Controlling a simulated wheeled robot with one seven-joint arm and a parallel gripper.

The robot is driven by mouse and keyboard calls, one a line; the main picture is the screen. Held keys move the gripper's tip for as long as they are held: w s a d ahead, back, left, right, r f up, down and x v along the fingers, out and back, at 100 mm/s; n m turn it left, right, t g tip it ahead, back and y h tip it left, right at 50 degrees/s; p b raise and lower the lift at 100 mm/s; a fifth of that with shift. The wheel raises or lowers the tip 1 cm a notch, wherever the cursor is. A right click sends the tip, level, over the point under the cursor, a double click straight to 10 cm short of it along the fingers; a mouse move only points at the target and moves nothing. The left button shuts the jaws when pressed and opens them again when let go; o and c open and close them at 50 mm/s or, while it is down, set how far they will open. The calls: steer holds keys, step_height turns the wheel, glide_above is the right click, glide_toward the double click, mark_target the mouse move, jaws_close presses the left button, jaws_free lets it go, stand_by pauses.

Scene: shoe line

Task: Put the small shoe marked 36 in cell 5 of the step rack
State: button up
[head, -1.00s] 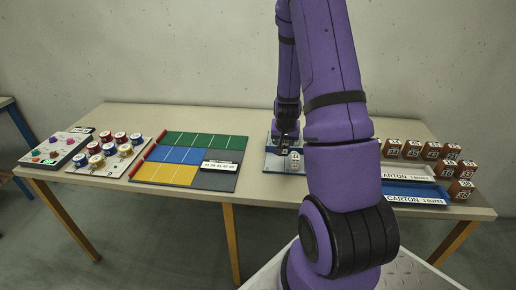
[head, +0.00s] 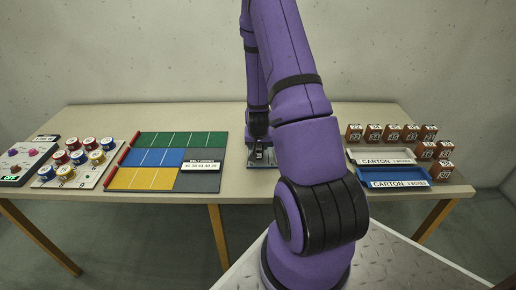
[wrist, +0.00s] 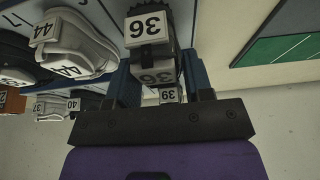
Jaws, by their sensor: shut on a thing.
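The shoe marked 36 (wrist: 157,55) is between the two fingers of my gripper (wrist: 160,88) in the wrist view. It shows 36 on two white labels, and my gripper is shut on it. A stepped board with green, blue and yellow rows (head: 165,155), apparently the step rack, lies to the left. Its cell numbers are too small to read.
In the wrist view, shoes marked 44 (wrist: 75,62), 40 (wrist: 84,103) and 39 (wrist: 170,95) are close by. Spools (head: 78,158) stand at the table's left. Carton trays (head: 390,180) and brown boxes (head: 392,133) stand at the right. Bare table lies beside the coloured board.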

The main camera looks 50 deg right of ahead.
steer(key=shift+f, duration=0.8)
steer(key=shift+f, duration=0.15)
steer(key=o, duration=0.9)
steer(key=shift+o, duration=0.2)
